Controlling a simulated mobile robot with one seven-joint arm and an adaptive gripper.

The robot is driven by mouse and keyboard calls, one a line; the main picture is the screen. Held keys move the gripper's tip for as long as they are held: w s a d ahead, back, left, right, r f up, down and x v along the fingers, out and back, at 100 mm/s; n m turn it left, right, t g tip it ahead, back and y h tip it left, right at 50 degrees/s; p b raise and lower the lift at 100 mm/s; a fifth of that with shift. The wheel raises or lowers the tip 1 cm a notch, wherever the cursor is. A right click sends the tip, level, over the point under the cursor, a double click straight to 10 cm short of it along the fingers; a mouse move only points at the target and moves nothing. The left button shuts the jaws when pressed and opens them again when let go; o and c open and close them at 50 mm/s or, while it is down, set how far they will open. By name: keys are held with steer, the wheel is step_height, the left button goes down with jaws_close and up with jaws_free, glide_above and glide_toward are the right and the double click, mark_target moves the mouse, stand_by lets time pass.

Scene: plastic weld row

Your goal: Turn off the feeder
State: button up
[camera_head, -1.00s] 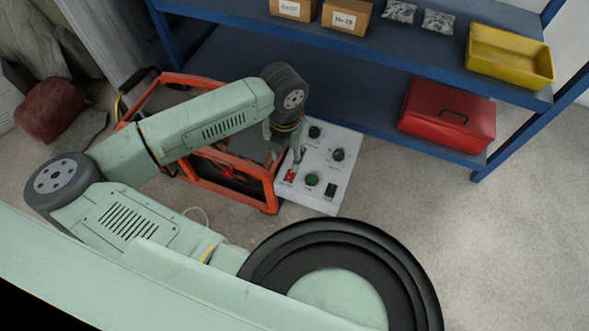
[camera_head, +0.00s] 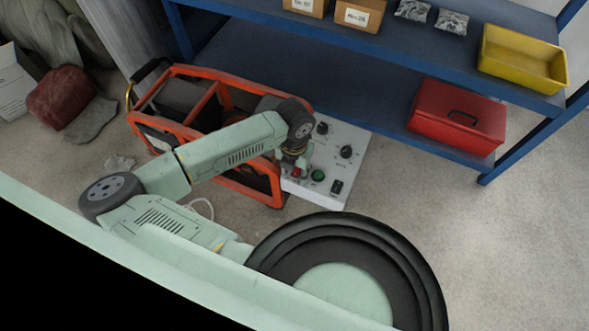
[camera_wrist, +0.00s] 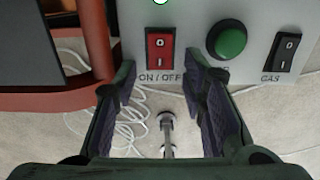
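The feeder's control panel (camera_head: 330,150) is a light box beside the orange-framed machine (camera_head: 160,124). I cannot tell which half is pressed. It also shows in the head view (camera_head: 296,173), partly covered by my gripper. A green round button (camera_wrist: 230,41) and a black GAS switch (camera_wrist: 286,52) are to its right. My gripper (camera_wrist: 161,66) is open and empty, its fingers on either side of the red switch's lower end in view. Contact cannot be told.
Black knobs (camera_head: 346,152) sit higher on the panel. A blue shelf (camera_head: 395,50) behind holds a red toolbox (camera_head: 457,115) and a yellow bin (camera_head: 522,60). A pale cable (camera_wrist: 120,118) lies on the floor below the panel. Open floor (camera_head: 510,240) is at the right.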

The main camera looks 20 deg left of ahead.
steer(key=shift+c, duration=0.3)
jaws_close()
steer(key=shift+w+r+g, duration=0.1)
steer(key=shift+w+g, duration=0.1)
steer(key=shift+g, duration=0.55)
steer(key=shift+w+r+g, duration=0.1)
steer(key=shift+w+g, duration=0.05)
steer(key=shift+g, duration=0.6)
steer(key=shift+o, duration=0.3)
jaws_free()
